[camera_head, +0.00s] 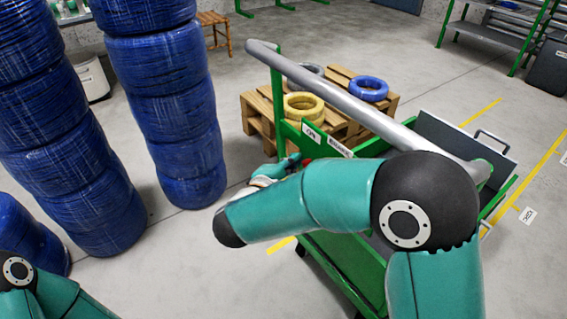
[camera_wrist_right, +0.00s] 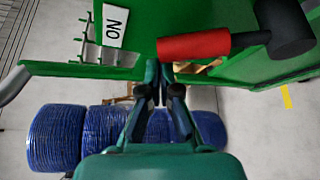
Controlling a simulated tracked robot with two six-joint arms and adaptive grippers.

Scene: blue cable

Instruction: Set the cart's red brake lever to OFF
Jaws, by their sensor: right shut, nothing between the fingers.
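The red brake lever (camera_wrist_right: 193,46) lies nearly level in the right wrist view, joined on the right to a black round pivot (camera_wrist_right: 287,27). In the head view only a small red patch of it (camera_head: 306,162) shows behind my right arm. A white label (camera_wrist_right: 115,25), reading ON upside down, sits on the green cart left of the lever's free end. My right gripper (camera_wrist_right: 158,74) is shut and empty, its fingertips just below that end; I cannot tell whether they touch. In the head view the gripper (camera_head: 288,163) is mostly hidden by my arm. My left gripper is out of view.
The green cart (camera_head: 340,262) has a grey push handle (camera_head: 345,100) above the lever. Blue cable stacks (camera_head: 165,100) stand on the left. A pallet (camera_head: 258,112) with cable coils is behind the cart. Grey floor is open between the stacks and the cart.

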